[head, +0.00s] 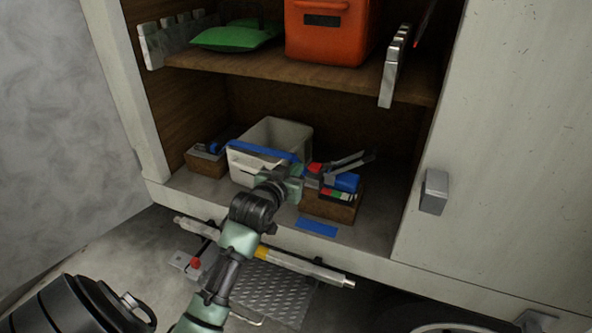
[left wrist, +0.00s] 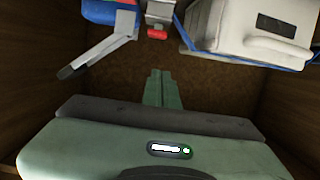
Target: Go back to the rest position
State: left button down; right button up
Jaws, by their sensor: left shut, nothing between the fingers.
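My left gripper (head: 292,187) reaches into the lower compartment of the truck cabinet, between the white bin and the small wooden box. In the left wrist view its two green fingers (left wrist: 159,88) are together with nothing between them. The right gripper is in neither view.
The white bin (head: 280,135) stands left of the gripper. It also shows in the left wrist view (left wrist: 245,40). The wooden box (head: 330,210) with blue, red and green items stands close right. An orange case (head: 330,45) and green bag (head: 235,37) are on the shelf (head: 270,66) above.

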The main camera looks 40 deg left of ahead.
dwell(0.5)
pick_arm(q)
jog(key=s+d+f+m+g+h, duration=0.2)
jog(key=s+d+f+g, duration=0.2)
jog(key=s+d+f, duration=0.7)
jog(key=s+d+f+m+g+h, duration=0.1)
jog(key=s+d+f+g, duration=0.15)
jog(key=s, duration=0.45)
jog(key=s+d+f+m+g, duration=0.15)
jog(key=s+d, duration=0.25)
jog(key=s, duration=0.4)
jog(key=s+d+f+g+h, duration=0.1)
jog(key=s+d+f+g, duration=0.2)
jog(key=s, duration=0.4)
notch_tip(320, 180, down, 26)
jog(key=s+g, duration=0.2)
jog(key=s+a+f+b, duration=0.1)
jog(key=s+a+f, duration=0.2)
jog(key=s+f, duration=1.3)
jog(key=shift+s+a+f+g+y, duration=0.15)
jog(key=shift+s+f+g+y, duration=0.2)
jog(key=shift+f, duration=0.6)
